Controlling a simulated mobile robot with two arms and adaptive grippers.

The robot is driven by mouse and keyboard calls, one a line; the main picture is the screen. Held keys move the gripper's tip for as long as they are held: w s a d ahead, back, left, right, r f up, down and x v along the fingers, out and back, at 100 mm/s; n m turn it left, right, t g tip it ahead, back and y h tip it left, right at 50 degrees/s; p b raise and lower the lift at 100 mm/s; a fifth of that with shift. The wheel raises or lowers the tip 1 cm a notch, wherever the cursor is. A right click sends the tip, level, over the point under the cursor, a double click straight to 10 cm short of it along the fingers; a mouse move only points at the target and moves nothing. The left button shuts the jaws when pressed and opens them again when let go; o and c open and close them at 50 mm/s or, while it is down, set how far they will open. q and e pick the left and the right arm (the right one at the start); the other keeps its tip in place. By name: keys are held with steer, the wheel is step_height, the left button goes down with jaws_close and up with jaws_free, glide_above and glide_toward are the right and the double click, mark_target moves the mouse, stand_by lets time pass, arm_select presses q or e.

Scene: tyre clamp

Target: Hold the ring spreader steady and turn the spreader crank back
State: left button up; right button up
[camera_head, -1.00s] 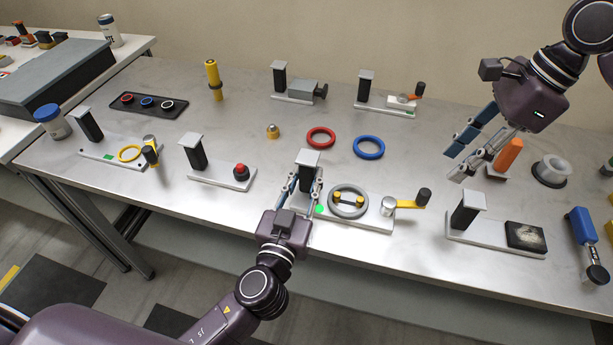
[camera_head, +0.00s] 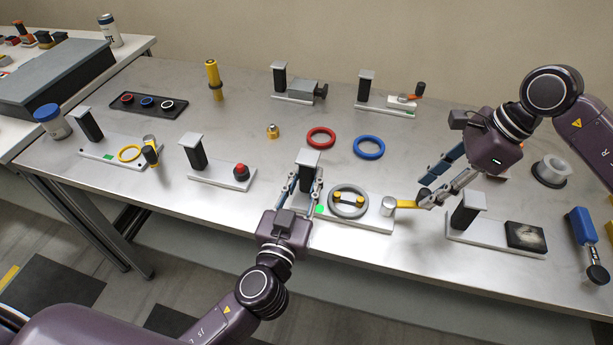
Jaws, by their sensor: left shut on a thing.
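The ring spreader (camera_head: 378,220) is a pale base plate near the table's front edge, with a dark grey-capped post (camera_head: 308,158), a grey ring (camera_head: 334,207) with yellow pieces inside, and a crank. The yellow crank arm (camera_head: 405,204) points right from a silver hub (camera_head: 388,206). My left gripper (camera_head: 306,184) is shut on the post, its fingers on either side. My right gripper (camera_head: 425,192) is at the crank's outer end with its fingers apart. The black crank knob is hidden by these fingers; I cannot tell whether they touch it.
A similar plate with a post and dark block (camera_head: 525,236) stands close on the right, under my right gripper's side. A red ring (camera_head: 321,138) and a blue ring (camera_head: 369,147) lie behind the spreader. A plate with a red knob (camera_head: 241,171) stands to the left.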

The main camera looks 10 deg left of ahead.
steer(key=shift+x, duration=1.2)
jaws_close()
